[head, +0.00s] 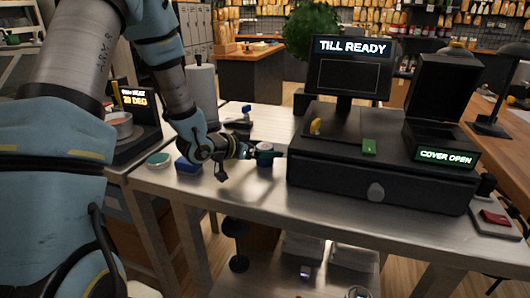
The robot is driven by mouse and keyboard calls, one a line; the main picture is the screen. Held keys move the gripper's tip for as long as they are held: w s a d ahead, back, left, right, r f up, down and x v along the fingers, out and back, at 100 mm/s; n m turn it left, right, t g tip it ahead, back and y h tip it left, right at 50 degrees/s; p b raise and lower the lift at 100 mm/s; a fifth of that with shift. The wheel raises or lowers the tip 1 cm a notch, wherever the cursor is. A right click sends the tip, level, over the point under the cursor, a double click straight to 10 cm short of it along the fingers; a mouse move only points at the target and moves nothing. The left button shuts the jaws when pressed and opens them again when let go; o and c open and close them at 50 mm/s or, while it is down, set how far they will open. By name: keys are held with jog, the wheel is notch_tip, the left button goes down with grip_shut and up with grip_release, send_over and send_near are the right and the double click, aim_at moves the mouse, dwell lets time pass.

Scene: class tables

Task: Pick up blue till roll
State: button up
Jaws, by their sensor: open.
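A small roll with a pale top and a blue side (265,160) stands upright on the steel table (245,195), just left of the black till; it looks like the blue till roll. My gripper (251,166) is low over the table at this roll, reaching in from the left. Its jaws are open. One dark finger passes in front of the roll or beside it, and the other is nearer the camera, to the left. I cannot tell whether either finger touches the roll. Part of the roll is hidden by the gripper.
The till (375,170) has a "TILL READY" screen (352,65) and an open-lidded printer reading "COVER OPEN" (445,157). A blue block (187,167), a teal-topped disc (158,160) and a blue-and-white item (246,113) stand nearby. The table front is clear.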

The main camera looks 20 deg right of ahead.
aim_at(271, 148)
jog(key=shift+p+x, duration=0.35)
jog(key=shift+x, duration=1.25)
jog(key=c, duration=1.5)
